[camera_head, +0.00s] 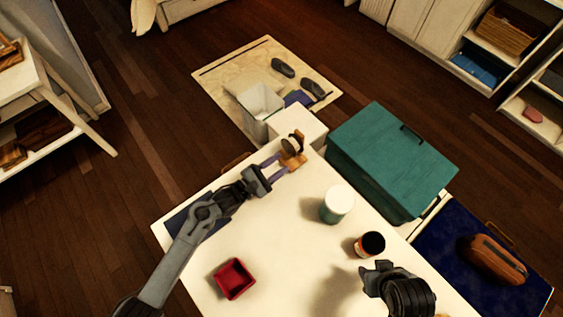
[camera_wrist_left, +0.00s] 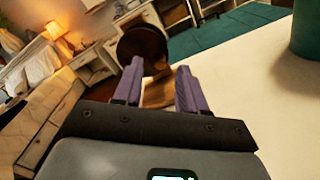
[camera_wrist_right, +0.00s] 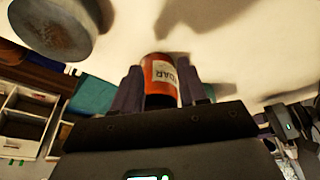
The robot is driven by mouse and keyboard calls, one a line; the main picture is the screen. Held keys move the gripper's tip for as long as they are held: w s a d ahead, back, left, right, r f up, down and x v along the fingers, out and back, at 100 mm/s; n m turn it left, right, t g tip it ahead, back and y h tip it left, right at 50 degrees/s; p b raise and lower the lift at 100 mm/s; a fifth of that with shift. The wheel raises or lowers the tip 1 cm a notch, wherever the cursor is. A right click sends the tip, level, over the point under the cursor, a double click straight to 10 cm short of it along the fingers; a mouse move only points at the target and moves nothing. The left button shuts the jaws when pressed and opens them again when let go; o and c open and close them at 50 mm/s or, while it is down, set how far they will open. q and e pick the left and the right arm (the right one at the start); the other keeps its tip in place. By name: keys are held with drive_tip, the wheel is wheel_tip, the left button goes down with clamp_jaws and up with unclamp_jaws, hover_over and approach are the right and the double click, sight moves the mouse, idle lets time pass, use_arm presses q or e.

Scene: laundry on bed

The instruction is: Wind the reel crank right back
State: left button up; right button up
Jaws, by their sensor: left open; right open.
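The reel (camera_head: 291,143), with a dark round disc and an orange-brown wooden base, stands at the table's far end. In the left wrist view its dark disc (camera_wrist_left: 143,44) rises beyond my fingertips, with the wooden base (camera_wrist_left: 160,92) low between the fingers. I cannot make out the crank clearly. My left gripper (camera_head: 279,166) is open right beside the reel; its purple fingers point at it. I cannot tell whether they touch it. My right gripper (camera_head: 374,270) is open near an orange-red jar (camera_head: 368,246), which shows between its fingers in the right wrist view (camera_wrist_right: 160,78).
A white-lidded green canister (camera_head: 336,204) stands mid-table, and a red square tray (camera_head: 234,279) at the near left. A teal chest (camera_head: 392,158) stands beside the table's right edge. A white bin (camera_head: 262,102) stands beyond the far end. The table between canister and red tray is clear.

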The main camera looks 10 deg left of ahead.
use_arm(q)
drive_tip(key=shift+x, duration=0.95)
drive_tip(key=shift+c, duration=0.4)
clamp_jaws()
